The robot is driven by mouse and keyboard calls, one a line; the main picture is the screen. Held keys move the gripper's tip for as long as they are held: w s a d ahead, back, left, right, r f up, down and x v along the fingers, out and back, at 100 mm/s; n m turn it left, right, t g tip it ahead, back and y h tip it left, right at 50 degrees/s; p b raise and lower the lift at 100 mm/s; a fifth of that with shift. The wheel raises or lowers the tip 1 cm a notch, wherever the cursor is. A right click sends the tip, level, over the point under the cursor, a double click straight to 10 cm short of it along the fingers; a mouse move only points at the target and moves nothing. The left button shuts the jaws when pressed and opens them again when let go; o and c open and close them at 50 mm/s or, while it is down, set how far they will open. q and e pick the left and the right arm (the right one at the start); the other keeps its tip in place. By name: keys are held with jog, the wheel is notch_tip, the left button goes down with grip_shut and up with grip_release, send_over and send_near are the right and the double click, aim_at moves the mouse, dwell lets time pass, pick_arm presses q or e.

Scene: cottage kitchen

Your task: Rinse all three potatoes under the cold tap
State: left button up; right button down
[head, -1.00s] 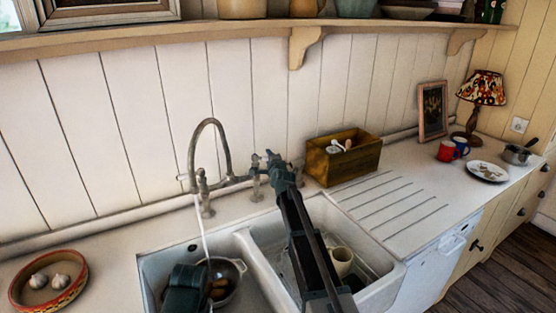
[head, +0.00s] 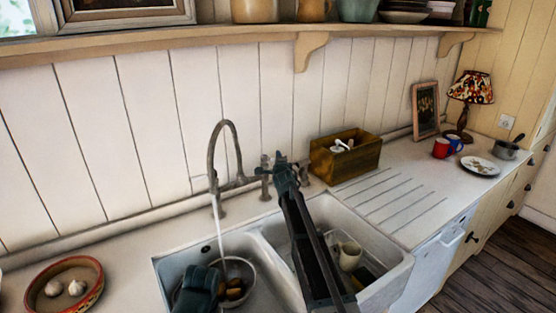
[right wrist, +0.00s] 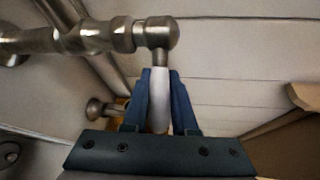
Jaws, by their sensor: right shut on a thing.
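The metal bridge tap (head: 214,155) stands behind the double sink, and a stream of water (head: 219,225) falls from its spout into the left basin. My right gripper (head: 280,162) is at the tap's right side. In the right wrist view its fingers (right wrist: 160,100) are shut on a white tap lever (right wrist: 161,90) below a metal joint. A metal colander (head: 246,266) sits in the left basin with brownish potatoes (head: 234,290) in it; I cannot tell how many. My dark left gripper (head: 198,287) is over the colander's left part; its fingertips are hidden.
The right basin (head: 375,262) holds a cream mug (head: 350,256) and other dishes, partly behind my right arm. A wooden box (head: 345,158) stands on the counter right of the tap. A bowl (head: 64,288) with garlic is at left. The ribbed drainer (head: 390,203) is clear.

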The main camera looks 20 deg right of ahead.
dwell(0.3)
jog(key=c, duration=0.7)
grip_release()
jog(key=shift+d, duration=0.1)
jog(key=p+v, duration=0.2)
jog(key=v, duration=1.1)
jog(key=shift+s, duration=0.35)
